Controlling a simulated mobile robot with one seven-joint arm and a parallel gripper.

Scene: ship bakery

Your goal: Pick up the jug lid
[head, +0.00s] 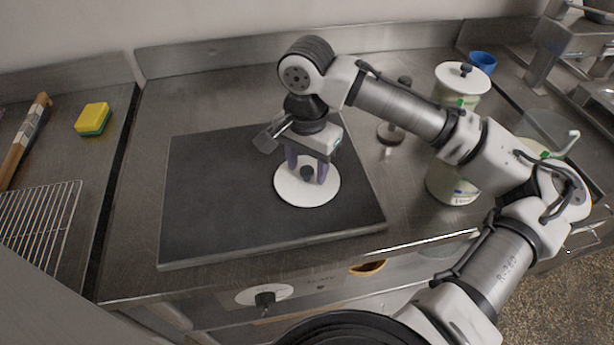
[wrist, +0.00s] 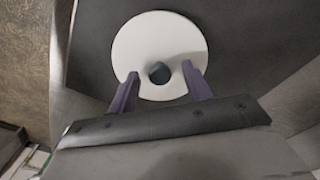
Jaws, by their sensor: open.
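The jug lid (head: 292,190) is a white round disc with a dark knob (head: 307,173) in its middle. It lies flat on a dark square plate on the metal counter. In the wrist view the lid (wrist: 140,45) and its knob (wrist: 159,72) show at the top centre. My gripper (head: 306,178) points down over the lid. Its purple fingers (wrist: 160,77) are open, one on each side of the knob and apart from it. I cannot tell whether the fingertips touch the lid.
The dark plate (head: 215,215) has free room around the lid. A white canister (head: 462,82) with a lid, a blue cup (head: 482,62) and a pale green-and-white jug (head: 452,186) stand to the right. A yellow sponge (head: 93,118) and a wire rack (head: 42,218) lie at the left.

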